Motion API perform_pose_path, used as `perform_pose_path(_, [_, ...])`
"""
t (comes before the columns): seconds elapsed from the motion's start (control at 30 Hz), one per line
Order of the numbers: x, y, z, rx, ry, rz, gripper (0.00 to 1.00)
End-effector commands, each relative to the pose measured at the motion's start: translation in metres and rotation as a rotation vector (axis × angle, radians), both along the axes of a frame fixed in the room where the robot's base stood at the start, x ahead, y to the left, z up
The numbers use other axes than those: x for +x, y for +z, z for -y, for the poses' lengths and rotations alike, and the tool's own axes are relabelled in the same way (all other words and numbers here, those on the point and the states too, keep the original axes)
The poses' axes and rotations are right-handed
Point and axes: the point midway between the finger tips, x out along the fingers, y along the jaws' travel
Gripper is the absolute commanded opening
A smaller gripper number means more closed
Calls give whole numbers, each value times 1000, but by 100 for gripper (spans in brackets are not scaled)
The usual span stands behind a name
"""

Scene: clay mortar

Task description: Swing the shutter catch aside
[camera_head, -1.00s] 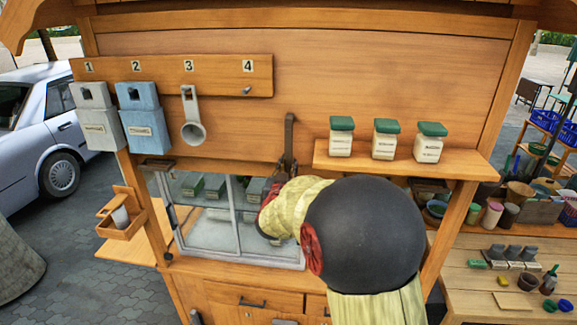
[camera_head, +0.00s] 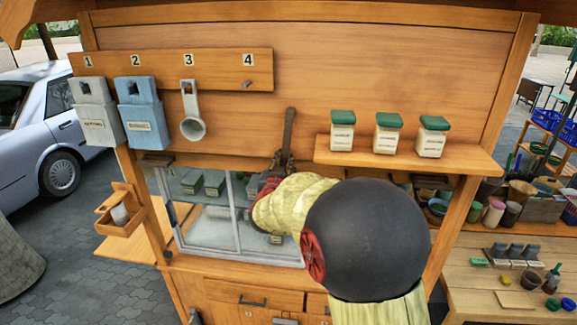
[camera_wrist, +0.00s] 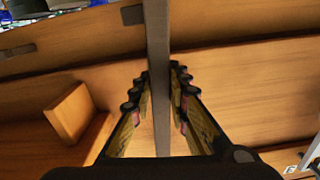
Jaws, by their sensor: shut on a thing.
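The shutter catch (camera_head: 289,130) is a dark metal bar on the wooden front, just left of the jar shelf. It slants slightly, its lower end a little to the left. In the wrist view the catch (camera_wrist: 158,45) runs as a grey bar between the fingers. My gripper (camera_wrist: 158,92) is shut on the catch, with dark ribbed fingertips on both sides of it. In the head view my gripper (camera_head: 277,175) is at the catch's lower end, partly hidden by my own wrist. The wooden shutter panel (camera_head: 400,70) stands behind and above.
A shelf (camera_head: 470,161) with three green-lidded jars (camera_head: 388,134) juts out right of the catch. A numbered rail (camera_head: 215,70) with hanging containers (camera_head: 141,112) and a scoop (camera_head: 191,125) is at the left. A glass case (camera_head: 205,225) stands below. Goods lie on a side table (camera_head: 470,250).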

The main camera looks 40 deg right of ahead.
Motion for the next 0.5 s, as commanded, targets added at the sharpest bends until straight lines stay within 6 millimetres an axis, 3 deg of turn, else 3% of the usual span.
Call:
perform_pose_path(0.3, [28,7,-24,169,2,207,0])
perform_pose_path(0.5, [33,12,-28,211,0,250,0])
